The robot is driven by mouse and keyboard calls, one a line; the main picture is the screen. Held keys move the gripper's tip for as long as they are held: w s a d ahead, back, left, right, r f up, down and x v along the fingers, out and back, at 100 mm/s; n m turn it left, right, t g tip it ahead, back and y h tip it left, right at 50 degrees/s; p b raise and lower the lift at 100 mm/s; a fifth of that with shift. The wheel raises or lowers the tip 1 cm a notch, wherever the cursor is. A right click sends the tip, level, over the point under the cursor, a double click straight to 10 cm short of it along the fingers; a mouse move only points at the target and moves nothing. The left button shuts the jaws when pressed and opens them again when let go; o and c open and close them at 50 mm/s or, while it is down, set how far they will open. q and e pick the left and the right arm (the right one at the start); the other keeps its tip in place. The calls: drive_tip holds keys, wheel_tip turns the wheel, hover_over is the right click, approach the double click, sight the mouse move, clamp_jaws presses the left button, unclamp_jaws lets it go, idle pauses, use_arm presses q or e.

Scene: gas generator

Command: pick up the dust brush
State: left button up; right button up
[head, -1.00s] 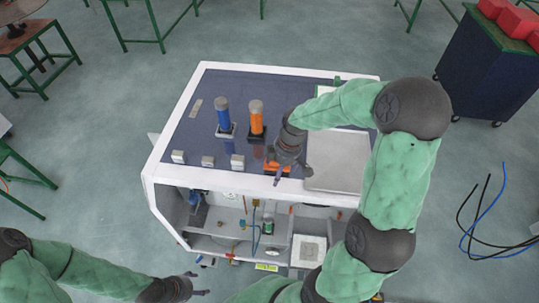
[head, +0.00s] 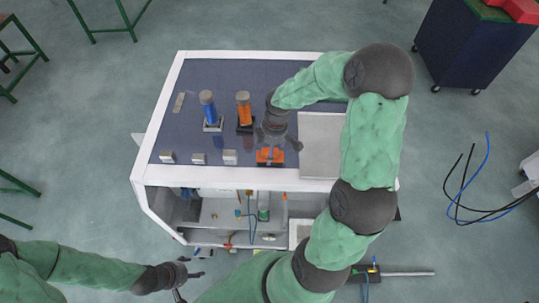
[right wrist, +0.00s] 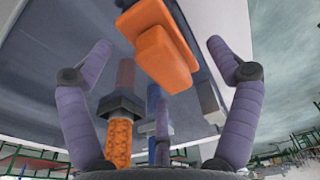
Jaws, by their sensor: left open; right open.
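A small orange thing with a blocky body, likely the dust brush (head: 270,156), lies on the dark top of the white-framed bench (head: 235,110), near its front edge. It also shows in the right wrist view (right wrist: 160,45), between the fingers; no bristles can be made out. My right gripper (head: 277,142) is open over it, one finger to each side, with no contact visible. My left gripper (head: 190,277) is open and empty at the lower left, in front of the bench.
A blue cylinder (head: 208,108) and an orange cylinder (head: 243,108) stand upright left of the right gripper. Several small pale blocks (head: 230,157) line the front edge. A grey panel (head: 320,145) lies to the right. Below is an open shelf (head: 225,212) with parts.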

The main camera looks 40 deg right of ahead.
wheel_tip(320, 180, down, 3)
drive_tip(key=shift+f, duration=0.1)
drive_tip(key=shift+w+f, duration=0.2)
drive_tip(key=shift+s, duration=0.15)
drive_tip(key=shift+c, duration=0.9)
drive_tip(key=c, duration=1.1)
drive_tip(key=shift+r, duration=0.1)
drive_tip(key=shift+r, duration=0.55)
drive_tip(key=shift+s+a+r+b, duration=0.55)
drive_tip(key=shift+s+r, duration=1.4)
drive_tip(key=shift+s, duration=0.3)
drive_tip(key=shift+s+a+r+b, duration=0.5)
drive_tip(key=shift+s+r, duration=1.5)
drive_tip(key=shift+s, duration=0.3)
drive_tip(key=shift+s+a+r+b, duration=0.45)
drive_tip(key=shift+s+a+r, duration=0.1)
drive_tip(key=shift+s+r, duration=1.55)
